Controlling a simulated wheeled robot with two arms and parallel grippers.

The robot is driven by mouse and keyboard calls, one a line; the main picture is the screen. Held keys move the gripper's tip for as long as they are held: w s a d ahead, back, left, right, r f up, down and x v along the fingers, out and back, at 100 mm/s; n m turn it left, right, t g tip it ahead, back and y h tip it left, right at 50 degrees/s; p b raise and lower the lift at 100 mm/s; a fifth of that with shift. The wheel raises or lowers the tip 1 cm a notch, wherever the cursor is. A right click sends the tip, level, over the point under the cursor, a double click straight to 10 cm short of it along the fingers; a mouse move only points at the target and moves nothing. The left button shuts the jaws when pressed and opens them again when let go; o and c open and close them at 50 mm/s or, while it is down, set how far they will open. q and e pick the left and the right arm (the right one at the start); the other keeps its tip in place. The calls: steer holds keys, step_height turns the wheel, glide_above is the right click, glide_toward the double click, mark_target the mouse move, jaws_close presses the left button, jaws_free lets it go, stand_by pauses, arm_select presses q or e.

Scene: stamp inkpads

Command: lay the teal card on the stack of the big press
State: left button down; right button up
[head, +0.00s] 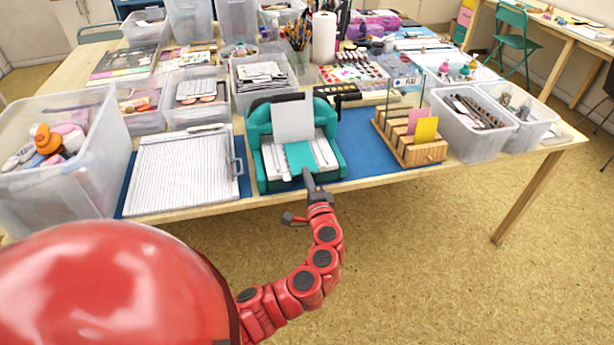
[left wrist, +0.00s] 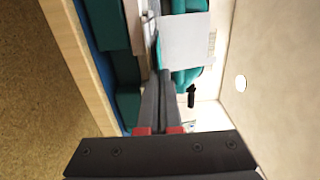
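The big press (head: 334,135) is teal and stands near the front edge of the table. A white panel (head: 293,118) stands upright in it, also seen in the left wrist view (left wrist: 186,42). The teal card (head: 300,156) is over the white stack (head: 324,155) in the press; I cannot tell whether it touches the stack. My left gripper (head: 309,181) is at the card's front edge, its fingers (left wrist: 158,95) close together in the left wrist view, apparently shut on the card, which is nearly edge-on there. My right gripper is not in view.
A wooden rack (head: 432,153) with a pink card (head: 418,117) and a yellow card (head: 427,129) stands right of the press on a blue mat (head: 367,157). A white ridged board (head: 180,172) lies to the left. Clear bins crowd the table's sides and back.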

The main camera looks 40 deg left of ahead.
arm_select(q)
steer(key=shift+f+b, duration=0.4)
stand_by(0.4)
steer(key=c, duration=1)
jaws_free()
steer(key=shift+b+v, duration=0.4)
steer(key=shift+v, duration=2.1)
